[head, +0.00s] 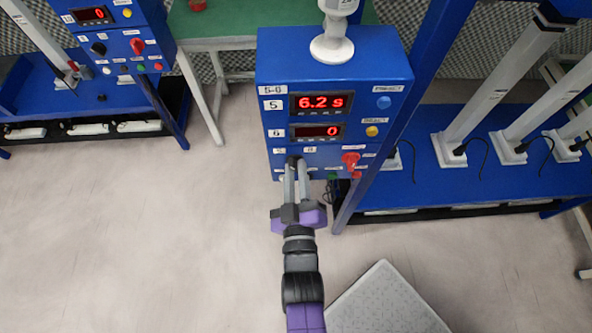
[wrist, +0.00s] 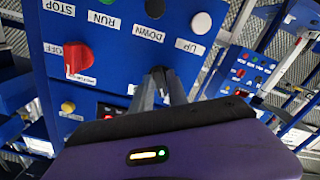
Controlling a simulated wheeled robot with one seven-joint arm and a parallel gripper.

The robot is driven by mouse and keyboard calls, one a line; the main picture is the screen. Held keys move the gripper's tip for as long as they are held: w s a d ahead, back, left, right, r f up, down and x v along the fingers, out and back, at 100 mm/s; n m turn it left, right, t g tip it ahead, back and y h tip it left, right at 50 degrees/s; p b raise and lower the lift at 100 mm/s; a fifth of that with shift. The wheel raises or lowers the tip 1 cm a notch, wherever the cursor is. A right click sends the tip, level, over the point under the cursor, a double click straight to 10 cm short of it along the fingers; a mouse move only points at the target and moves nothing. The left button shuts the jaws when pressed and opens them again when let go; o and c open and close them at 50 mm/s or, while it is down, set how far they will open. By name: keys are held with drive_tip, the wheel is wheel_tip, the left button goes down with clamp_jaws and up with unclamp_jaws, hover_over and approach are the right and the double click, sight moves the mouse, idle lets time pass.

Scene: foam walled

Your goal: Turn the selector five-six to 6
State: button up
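The blue control box (head: 345,80) stands ahead of me. The selector five-six is a black knob (wrist: 158,73) low on its left side, under the small labels 5 and 6. My gripper (head: 297,163) reaches up to it from below, and its two grey fingers stand close on both sides of the knob. In the wrist view my fingertips (wrist: 160,80) close in on the knob with no clear gap. The fingers hide most of the knob, so I cannot tell which way it points. The upper display (head: 321,103) reads 6.2 s and the lower display (head: 319,132) reads 0.
A red knob (head: 350,159) sits right of the selector; it also shows in the wrist view (wrist: 77,57). Below are buttons, including a white one (wrist: 201,22). A blue post (head: 385,130) stands right of the box.

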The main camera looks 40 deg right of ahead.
clamp_jaws()
drive_tip(key=shift+m, duration=0.4)
drive_tip(key=m, duration=0.3)
drive_tip(key=shift+a+m, duration=0.1)
drive_tip(key=shift+m, duration=0.3)
drive_tip(key=m, duration=0.3)
drive_tip(key=shift+m, duration=2.1)
drive_tip(key=shift+o, duration=2.4)
unclamp_jaws()
